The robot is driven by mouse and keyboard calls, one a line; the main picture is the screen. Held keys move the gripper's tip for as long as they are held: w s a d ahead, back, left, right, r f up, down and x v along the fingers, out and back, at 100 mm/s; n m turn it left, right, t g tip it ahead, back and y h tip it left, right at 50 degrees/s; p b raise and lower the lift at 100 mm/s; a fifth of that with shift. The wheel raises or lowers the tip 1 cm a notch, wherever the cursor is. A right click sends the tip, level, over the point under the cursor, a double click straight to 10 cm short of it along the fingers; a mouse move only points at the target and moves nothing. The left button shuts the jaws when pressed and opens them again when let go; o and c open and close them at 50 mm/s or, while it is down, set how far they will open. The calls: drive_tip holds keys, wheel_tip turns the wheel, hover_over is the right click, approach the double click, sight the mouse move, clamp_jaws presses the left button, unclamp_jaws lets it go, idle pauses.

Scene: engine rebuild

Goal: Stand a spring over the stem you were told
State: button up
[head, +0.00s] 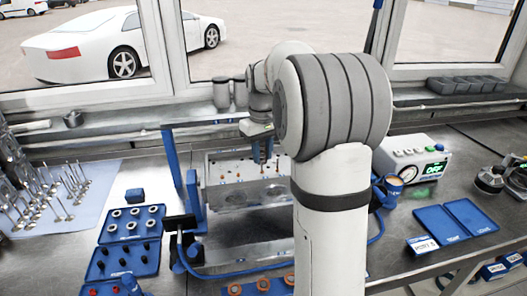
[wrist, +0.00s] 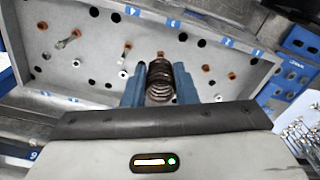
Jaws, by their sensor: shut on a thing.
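My gripper (head: 262,152) is over the grey cylinder head (head: 225,168) in the head view. In the wrist view my gripper (wrist: 160,90) is shut on a dark coiled spring (wrist: 159,80), with one blue finger on each side. The spring's far end points toward the cylinder head (wrist: 185,25). An orange-topped stem or guide (wrist: 160,55) shows just beyond that end; I cannot tell whether the spring is around it or apart. Other orange-topped stems (wrist: 126,46) and dark holes are spread over the face. Numbered blue labels (wrist: 194,42) run along its edge.
Blue trays with pale rings (head: 132,222) and dark parts (head: 122,260) lie at left, beside loose valves (head: 72,188) on a cloth. A blue upright post (head: 192,190) stands left of the cylinder head. A gauge box (head: 415,160) and flat blue trays (head: 440,222) are at right.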

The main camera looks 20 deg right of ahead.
sight(262, 160)
drive_tip(key=shift+f+b, duration=1.05)
drive_tip(key=shift+f, duration=0.7)
drive_tip(key=o, duration=1)
drive_tip(key=shift+o, duration=0.2)
